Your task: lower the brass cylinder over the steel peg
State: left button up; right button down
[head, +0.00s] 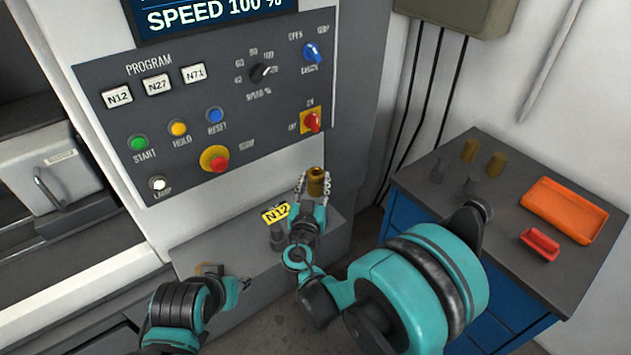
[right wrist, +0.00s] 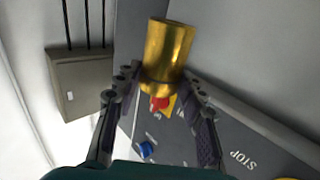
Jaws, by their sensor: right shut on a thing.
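The brass cylinder (head: 317,184) is between the fingers of my right gripper (head: 314,192), above the grey ledge in front of the control panel. In the right wrist view, the cylinder (right wrist: 168,52) stands out past the fingertips of the gripper (right wrist: 160,80). A dark grey peg-like part (head: 277,237) stands on the ledge, below and left of the cylinder and apart from it. I cannot tell whether this is the steel peg. My left gripper (head: 244,284) is low near the ledge front, away from the cylinder; its jaw opening is too small to tell.
A yellow N12 tag (head: 276,213) is just above the dark part. A small yellowish piece (head: 210,268) lies at the ledge's left. The cabinet top (head: 500,215) at right holds brass and grey cylinders, an orange tray (head: 563,207) and a red tray (head: 540,243).

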aim_at(315, 197)
jog(key=shift+f+b, duration=2.05)
jog(key=shift+f, duration=1)
jog(key=shift+f+b, duration=0.95)
jog(key=shift+f, duration=0.05)
jog(key=shift+f, duration=0.3)
jog(key=c, duration=0.8)
grip_release()
jog(key=shift+c, duration=0.2)
jog(key=shift+f, duration=0.1)
jog(key=shift+s, duration=0.1)
jog(key=s, duration=0.7)
jog(key=shift+s+a, duration=0.15)
jog(key=shift+a, duration=0.3)
